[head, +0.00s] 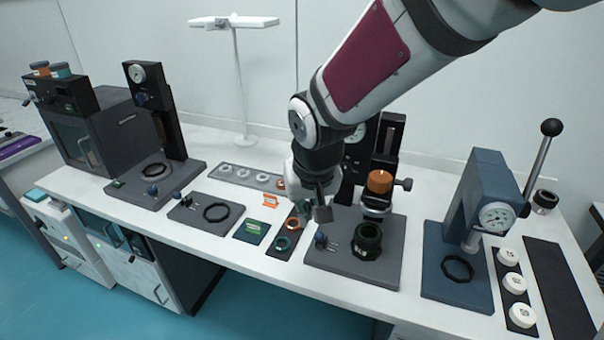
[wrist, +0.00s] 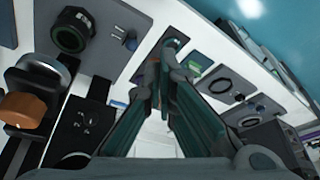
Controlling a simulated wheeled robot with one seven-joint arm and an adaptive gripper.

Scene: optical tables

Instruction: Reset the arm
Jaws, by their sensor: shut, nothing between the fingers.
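My gripper (head: 316,206) hangs from my arm over the middle of the white bench, in front of a dark press station. In the wrist view my gripper (wrist: 163,62) has its two fingers together at the tips, with nothing between them. In the head view the fingers are partly hidden by the wrist. A dark tray with orange and green rings (head: 282,243) lies just left of and below my gripper.
The press station has an orange-topped part (head: 380,182) and a black-green ring (head: 368,238) on its base. A blue lever press (head: 478,215) stands right, beside white discs (head: 508,257). A dark oven (head: 100,130) and gauge stand (head: 155,110) stand left. A lamp (head: 236,40) rises behind.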

